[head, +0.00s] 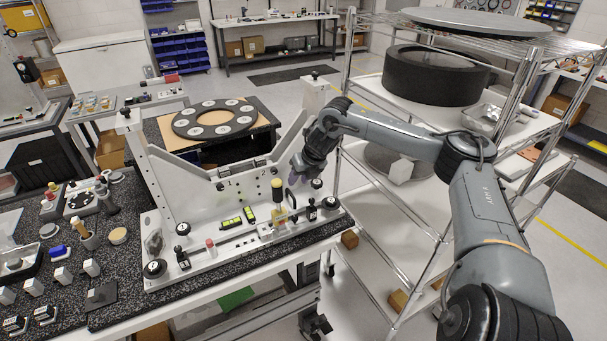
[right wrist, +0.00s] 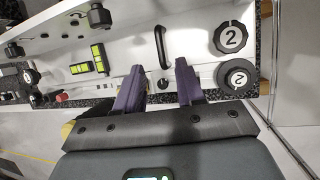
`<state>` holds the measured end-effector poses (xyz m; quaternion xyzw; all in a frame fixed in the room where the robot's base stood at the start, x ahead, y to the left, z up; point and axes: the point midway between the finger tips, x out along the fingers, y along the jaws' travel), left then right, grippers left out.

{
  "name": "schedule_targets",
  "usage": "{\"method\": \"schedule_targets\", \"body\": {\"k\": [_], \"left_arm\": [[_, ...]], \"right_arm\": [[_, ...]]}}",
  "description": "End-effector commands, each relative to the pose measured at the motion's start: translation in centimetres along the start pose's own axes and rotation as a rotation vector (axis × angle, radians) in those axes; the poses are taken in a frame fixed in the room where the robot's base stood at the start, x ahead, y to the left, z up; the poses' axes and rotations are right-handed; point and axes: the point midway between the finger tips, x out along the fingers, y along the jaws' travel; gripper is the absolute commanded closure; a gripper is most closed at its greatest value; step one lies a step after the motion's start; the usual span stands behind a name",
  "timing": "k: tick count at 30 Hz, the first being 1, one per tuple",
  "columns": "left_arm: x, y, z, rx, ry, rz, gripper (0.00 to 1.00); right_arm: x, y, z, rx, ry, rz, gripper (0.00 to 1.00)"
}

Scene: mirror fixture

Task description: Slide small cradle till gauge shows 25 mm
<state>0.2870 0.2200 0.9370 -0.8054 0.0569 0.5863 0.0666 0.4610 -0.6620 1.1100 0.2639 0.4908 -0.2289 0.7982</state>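The white mirror fixture (head: 215,195) stands on the dark speckled table, with a wide V-shaped opening. A yellow-handled part (head: 279,190) on a small block stands at its right front; I cannot tell for certain whether this is the small cradle. No gauge reading is legible. My right gripper (head: 295,178) hangs above the fixture's right end, its purple fingers pointing down. In the right wrist view, the right gripper (right wrist: 158,68) is open, with a clear gap and nothing between the fingers. A black bar handle (right wrist: 161,46) lies just beyond the fingertips. My left gripper is not in view.
Two yellow-green blocks (head: 238,220) sit on the fixture's front plate. A ring with white discs (head: 213,119) lies behind the fixture. A wire shelf (head: 345,110) stands right. Small tools crowd the table's left.

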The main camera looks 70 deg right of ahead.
Motion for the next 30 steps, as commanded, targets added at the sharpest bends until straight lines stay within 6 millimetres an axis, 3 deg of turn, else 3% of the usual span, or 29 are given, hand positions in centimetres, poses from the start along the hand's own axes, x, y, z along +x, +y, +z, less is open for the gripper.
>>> {"method": "schedule_targets", "body": {"k": [12,24,25,30], "left_arm": [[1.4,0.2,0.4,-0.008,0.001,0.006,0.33],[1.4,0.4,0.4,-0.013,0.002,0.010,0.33],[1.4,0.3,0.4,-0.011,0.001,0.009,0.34],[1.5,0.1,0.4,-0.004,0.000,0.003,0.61]], "right_arm": [[-3.5,0.1,-0.1,-0.004,0.003,0.000,0.62],[-4.0,0.1,-0.1,-0.001,0.004,0.000,0.62],[-4.0,0.1,-0.1,-0.001,0.004,0.000,0.62],[-3.4,0.2,-0.6,-0.002,0.016,0.003,0.62]]}}
